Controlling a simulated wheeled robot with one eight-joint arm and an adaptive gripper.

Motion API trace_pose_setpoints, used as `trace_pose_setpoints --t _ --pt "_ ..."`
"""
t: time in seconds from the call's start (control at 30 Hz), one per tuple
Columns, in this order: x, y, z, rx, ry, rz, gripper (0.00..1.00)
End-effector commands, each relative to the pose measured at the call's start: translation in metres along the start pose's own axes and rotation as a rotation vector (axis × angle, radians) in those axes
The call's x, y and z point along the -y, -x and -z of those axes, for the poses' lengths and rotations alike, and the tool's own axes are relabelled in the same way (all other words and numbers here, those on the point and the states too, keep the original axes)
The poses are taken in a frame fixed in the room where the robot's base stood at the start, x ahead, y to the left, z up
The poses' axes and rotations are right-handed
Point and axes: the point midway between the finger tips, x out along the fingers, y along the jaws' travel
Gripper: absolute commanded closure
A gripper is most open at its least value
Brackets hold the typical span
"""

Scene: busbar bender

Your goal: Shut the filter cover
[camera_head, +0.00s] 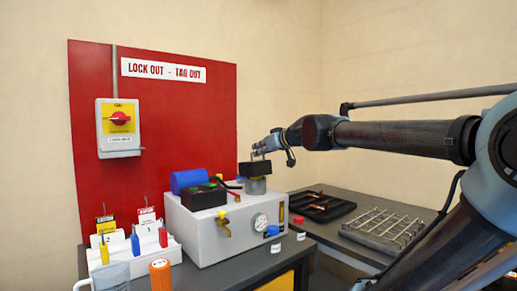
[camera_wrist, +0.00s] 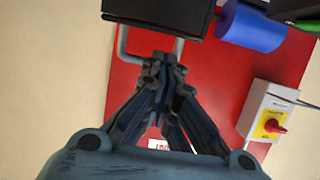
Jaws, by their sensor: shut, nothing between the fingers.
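A black block with a thin grey handle, which looks like the filter cover (camera_head: 250,168), stands at the back right of the light grey machine (camera_head: 215,229), above a short grey cylinder (camera_head: 256,186). I cannot tell how far the cover is open. In the wrist view the black cover (camera_wrist: 155,17) is at the top, with its grey bent handle (camera_wrist: 122,45) sticking out towards my gripper. My gripper (camera_wrist: 163,62) is shut and empty, its fingertips close to the handle; contact is unclear. In the head view my gripper (camera_head: 262,148) is just above the cover.
A blue cylinder (camera_head: 189,180) and a black box (camera_head: 203,197) are on the machine, left of the cover. A gauge (camera_head: 260,222) and yellow-handled valve (camera_head: 223,222) are on its front. A black tray (camera_head: 318,206) and wire rack (camera_head: 383,230) lie to the right.

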Motion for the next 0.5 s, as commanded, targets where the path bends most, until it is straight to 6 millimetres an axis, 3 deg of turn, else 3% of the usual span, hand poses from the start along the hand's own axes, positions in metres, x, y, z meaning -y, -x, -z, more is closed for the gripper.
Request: trace_pose_setpoints --t 0.5 --pt "0.002 0.020 -0.046 0.001 0.001 0.002 1.00"
